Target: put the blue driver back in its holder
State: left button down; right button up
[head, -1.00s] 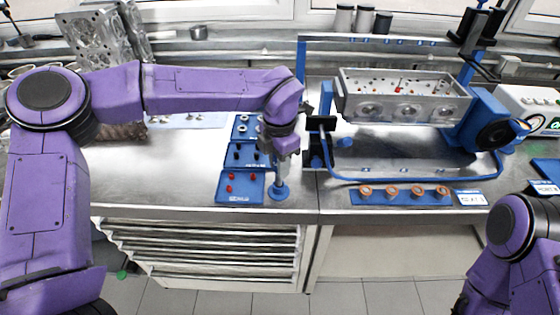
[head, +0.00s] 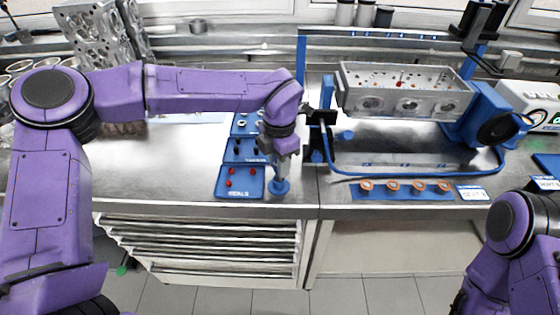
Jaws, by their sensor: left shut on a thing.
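My left gripper (head: 281,160) points down at the front of the bench, just right of the small-parts trays. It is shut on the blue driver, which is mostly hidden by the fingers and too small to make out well. A round blue holder (head: 279,187) stands on the bench directly below the fingers. The gripper's lower end and the holder nearly meet in the picture; I cannot tell whether the driver is seated. My right arm shows at the lower right edge, but its gripper is out of view.
Blue trays (head: 227,193) with red and dark small parts lie left of the holder. A blue engine stand with a grey cylinder head (head: 405,92) is to the right. A blue mat (head: 379,193) with several copper-coloured rings lies near the front edge.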

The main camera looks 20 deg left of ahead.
pick_arm(q)
jog(key=shift+f, duration=0.25)
jog(key=c, duration=0.8)
grip_release()
notch_tip(320, 180, up, 11)
jog(key=shift+f+b, duration=0.2)
jog(key=shift+b, duration=0.5)
